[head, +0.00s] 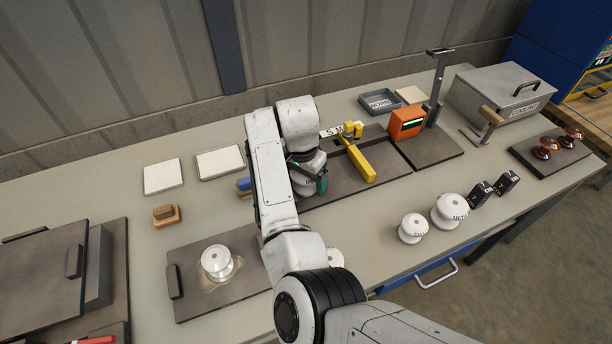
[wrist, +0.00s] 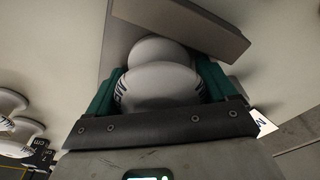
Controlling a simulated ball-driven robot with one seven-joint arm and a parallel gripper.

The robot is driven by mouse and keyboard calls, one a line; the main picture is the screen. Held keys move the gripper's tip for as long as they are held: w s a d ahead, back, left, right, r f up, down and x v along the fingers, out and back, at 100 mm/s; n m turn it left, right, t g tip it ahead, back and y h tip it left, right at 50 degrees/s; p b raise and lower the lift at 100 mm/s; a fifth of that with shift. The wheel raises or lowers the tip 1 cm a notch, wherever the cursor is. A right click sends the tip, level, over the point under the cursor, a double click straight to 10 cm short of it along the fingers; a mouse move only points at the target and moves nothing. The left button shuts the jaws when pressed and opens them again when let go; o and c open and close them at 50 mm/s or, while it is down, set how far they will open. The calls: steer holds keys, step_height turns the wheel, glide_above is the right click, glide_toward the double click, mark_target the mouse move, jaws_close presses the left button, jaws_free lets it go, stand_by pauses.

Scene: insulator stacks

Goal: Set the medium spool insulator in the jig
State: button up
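My gripper (head: 308,178), with green fingers, is at the left part of a dark board that carries a yellow clamp (head: 360,160); this looks like the jig. A white spool insulator (head: 306,188) sits between the fingers, partly hidden by my arm. In the wrist view the white spool (wrist: 160,85) fills the gap, with a green finger against each side. Its dark lettering shows only in part, so I cannot read its size. I cannot tell whether the spool touches the board (head: 335,196).
White spools (head: 413,229) (head: 449,211) stand at front right; another (head: 217,262) sits on a left board with a wet patch, and one (head: 334,257) is half hidden by my arm. An orange device (head: 406,122) and a post stand right of the clamp. Pale pads (head: 220,162) lie left.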

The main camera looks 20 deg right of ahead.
steer(key=shift+o, duration=1.2)
steer(key=shift+r, duration=0.1)
steer(key=r, duration=0.4)
steer(key=r+b, duration=0.1)
steer(key=r, duration=0.3)
steer(key=a+r, duration=0.1)
steer(key=r, duration=0.3)
steer(key=shift+s+a, duration=0.1)
steer(key=shift+s, duration=0.3)
